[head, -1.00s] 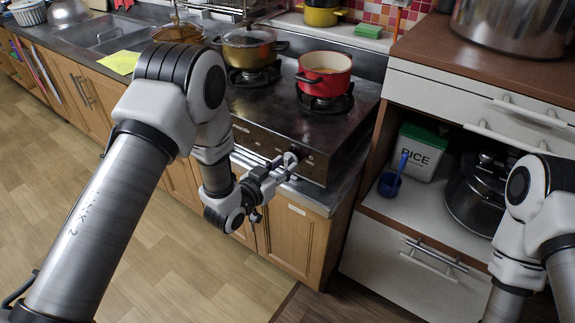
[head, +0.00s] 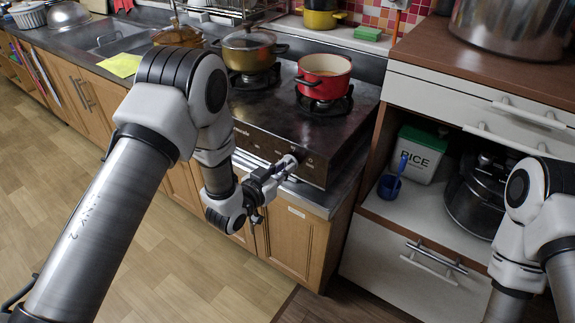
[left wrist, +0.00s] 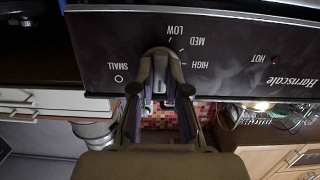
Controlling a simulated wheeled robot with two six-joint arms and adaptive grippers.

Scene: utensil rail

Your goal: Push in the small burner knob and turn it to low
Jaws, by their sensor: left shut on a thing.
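The stove's dark front panel (head: 262,143) carries the small burner knob (left wrist: 160,72), which is mostly hidden by my fingers. In the left wrist view the panel shows upside down, with the printed words SMALL, LOW, MED and HIGH around the knob. My left gripper (head: 285,165) is at the right part of the panel with its fingers shut on the knob; the fingers (left wrist: 160,62) also show in the left wrist view, one on each side of it. I cannot tell which mark the knob points to or how far it is pressed in. My right gripper is out of view.
A red pot (head: 325,74) sits on the right burner and a lidded pot (head: 249,50) on the left one. Right of the stove, a cabinet shelf holds a rice box (head: 421,153), a blue scoop (head: 390,184) and a dark cooker (head: 474,197). The floor in front is clear.

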